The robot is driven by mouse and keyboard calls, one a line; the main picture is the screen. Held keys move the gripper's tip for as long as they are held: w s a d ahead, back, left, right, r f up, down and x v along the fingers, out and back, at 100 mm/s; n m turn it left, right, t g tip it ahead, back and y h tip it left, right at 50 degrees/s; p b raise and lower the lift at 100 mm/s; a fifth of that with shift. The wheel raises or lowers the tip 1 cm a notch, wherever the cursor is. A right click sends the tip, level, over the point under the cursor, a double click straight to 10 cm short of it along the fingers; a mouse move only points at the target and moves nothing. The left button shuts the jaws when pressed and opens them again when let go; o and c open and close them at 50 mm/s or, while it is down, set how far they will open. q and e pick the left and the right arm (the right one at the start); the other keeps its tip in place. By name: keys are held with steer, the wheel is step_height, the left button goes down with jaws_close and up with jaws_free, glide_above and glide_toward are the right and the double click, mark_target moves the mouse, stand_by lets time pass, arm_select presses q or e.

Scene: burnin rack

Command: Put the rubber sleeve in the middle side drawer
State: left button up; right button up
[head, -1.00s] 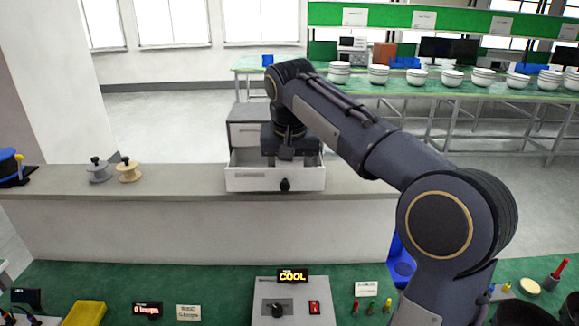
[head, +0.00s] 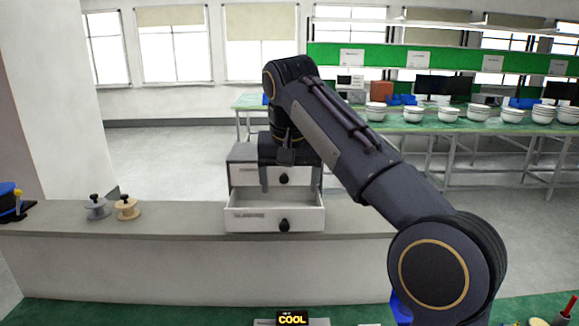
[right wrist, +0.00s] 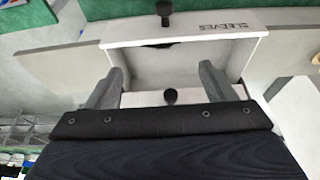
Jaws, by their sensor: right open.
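A grey drawer unit (head: 240,152) stands on the ledge. Its lower visible drawer (head: 240,219) is pulled open, with a black knob. The drawer above it (head: 242,178) is shut. In the right wrist view the open drawer's front (right wrist: 230,42) carries a label reading SLEEVES. A thin dark shape (right wrist: 157,45) shows inside by the front wall; I cannot tell whether it is the rubber sleeve. My right gripper (head: 291,183) is above the open drawer, fingers pointing down and apart. In the right wrist view the gripper (right wrist: 160,84) holds nothing visible. My left gripper is not in view.
Two spools, one grey (head: 97,208) and one tan (head: 127,207), stand on the ledge (head: 180,221) left of the drawer unit. A blue and black object (head: 10,200) lies at the far left. A sign reading COOL (head: 292,317) stands at the bottom. The ledge between spools and drawers is clear.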

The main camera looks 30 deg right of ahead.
steer(key=d+v, duration=0.1)
steer(key=v, duration=0.3)
steer(key=s+a+f+n+t+y, duration=0.1)
steer(key=s+a+f+y, duration=0.1)
steer(key=s+a+f, duration=0.2)
steer(key=s+a+f+n+y, duration=0.1)
steer(key=s+a+f, duration=0.3)
steer(key=s+f, duration=0.7)
steer(key=s+a+f+n+t+y, duration=0.1)
steer(key=s+a+f, duration=0.3)
steer(key=f, duration=1)
steer(key=s+n+y, duration=0.1)
steer(key=s, duration=0.2)
steer(key=shift+s+n+t+y, duration=0.3)
steer(key=shift+s+n, duration=0.1)
steer(key=shift+f, duration=0.1)
step_height(320, 180, down, 4)
steer(key=b, duration=0.4)
steer(key=shift+f, duration=0.15)
